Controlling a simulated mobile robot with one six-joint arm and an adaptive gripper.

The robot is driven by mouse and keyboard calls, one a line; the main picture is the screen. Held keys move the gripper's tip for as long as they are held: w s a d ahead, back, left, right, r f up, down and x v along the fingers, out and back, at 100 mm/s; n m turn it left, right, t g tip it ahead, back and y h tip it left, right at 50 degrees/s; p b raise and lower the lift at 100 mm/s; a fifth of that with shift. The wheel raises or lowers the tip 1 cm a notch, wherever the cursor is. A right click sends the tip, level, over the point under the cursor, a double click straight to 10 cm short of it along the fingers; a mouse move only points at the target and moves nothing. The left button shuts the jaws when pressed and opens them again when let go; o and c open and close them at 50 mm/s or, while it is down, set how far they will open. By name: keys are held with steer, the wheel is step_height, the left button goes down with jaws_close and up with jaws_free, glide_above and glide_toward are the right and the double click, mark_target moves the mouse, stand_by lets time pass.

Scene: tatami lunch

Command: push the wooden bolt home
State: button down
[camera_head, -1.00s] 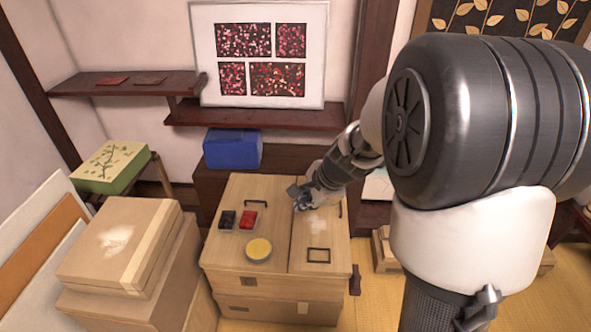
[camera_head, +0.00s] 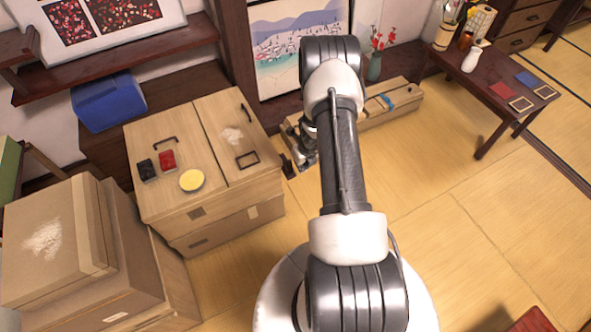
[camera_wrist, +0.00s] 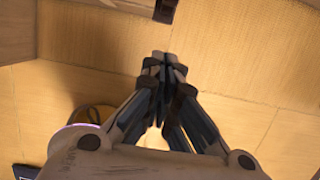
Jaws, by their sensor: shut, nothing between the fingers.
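A dark brown wooden piece, which looks like the bolt (camera_head: 288,166), stands out at the right side of the light wooden chest (camera_head: 215,208). A dark block at the top edge of the wrist view (camera_wrist: 165,10) looks like the same piece, cut off by the frame. My gripper (camera_wrist: 164,62) is shut and empty, its fingertips pointing towards that block with floor showing between them. In the head view my gripper (camera_head: 306,160) is just right of the bolt, partly hidden by my arm. How far the bolt sits in the chest is not clear.
Black (camera_head: 147,169) and red (camera_head: 167,160) containers and a yellow round thing (camera_head: 192,180) lie on the chest. Cardboard boxes (camera_head: 75,245) stand at left. A long wooden box (camera_head: 395,105) lies behind my arm. Tatami floor (camera_head: 450,220) is clear at right.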

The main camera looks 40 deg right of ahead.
mark_target(289, 165)
steer(key=shift+d+f, duration=0.1)
steer(key=w+d+f+b, duration=0.1)
steer(key=w+f+b, duration=0.2)
steer(key=w+f, duration=0.3)
steer(key=shift+d+f, duration=0.15)
steer(key=shift+f, duration=1.7)
steer(key=shift+w, duration=0.1)
